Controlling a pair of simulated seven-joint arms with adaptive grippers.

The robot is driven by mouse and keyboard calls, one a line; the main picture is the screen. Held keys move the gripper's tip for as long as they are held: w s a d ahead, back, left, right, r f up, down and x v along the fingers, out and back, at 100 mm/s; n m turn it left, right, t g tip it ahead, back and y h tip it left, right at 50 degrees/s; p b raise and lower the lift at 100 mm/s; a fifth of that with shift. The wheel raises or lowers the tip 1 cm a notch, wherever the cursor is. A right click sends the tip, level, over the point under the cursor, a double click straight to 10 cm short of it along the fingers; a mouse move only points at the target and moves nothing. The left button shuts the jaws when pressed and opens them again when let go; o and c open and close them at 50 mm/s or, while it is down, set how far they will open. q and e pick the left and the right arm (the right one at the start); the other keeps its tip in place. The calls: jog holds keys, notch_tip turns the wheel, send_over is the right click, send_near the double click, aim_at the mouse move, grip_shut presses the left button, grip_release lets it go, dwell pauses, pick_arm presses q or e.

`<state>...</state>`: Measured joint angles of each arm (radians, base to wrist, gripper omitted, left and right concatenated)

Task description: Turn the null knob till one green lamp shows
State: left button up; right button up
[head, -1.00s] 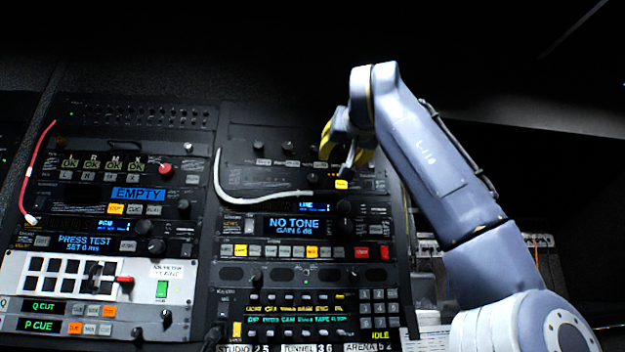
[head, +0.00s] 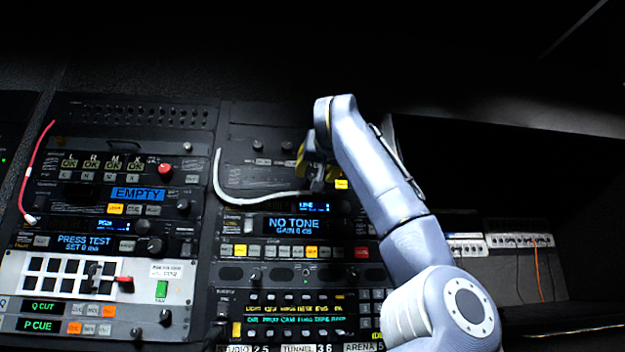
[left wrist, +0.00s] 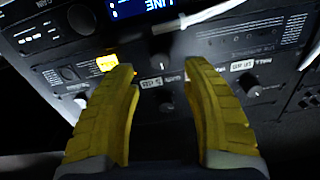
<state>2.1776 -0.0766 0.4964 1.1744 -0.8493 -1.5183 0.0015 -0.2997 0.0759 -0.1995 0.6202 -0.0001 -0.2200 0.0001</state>
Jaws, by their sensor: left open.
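The yellow-fingered gripper I see is my left one (head: 312,165); its arm enters the head view from the lower right. It sits in front of the upper part of the right-hand rack, just above the blue LINE display (head: 300,207). In the left wrist view the panel appears upside down. There the gripper (left wrist: 162,75) is open and empty, and a dark knob (left wrist: 163,58) shows in the gap between its fingertips. I cannot read a null label on it. Two smaller knobs (left wrist: 165,100) (left wrist: 250,85) stand nearby. I see no lit green lamp beside them.
A white cable (head: 240,198) curves across the panel close to the gripper and shows in the left wrist view (left wrist: 225,18). A lit yellow button (left wrist: 107,62) is beside one finger. A NO TONE display (head: 293,225) lies below.

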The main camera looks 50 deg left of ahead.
aim_at(313, 177)
pick_arm(q)
jog(key=shift+x, duration=3)
grip_shut()
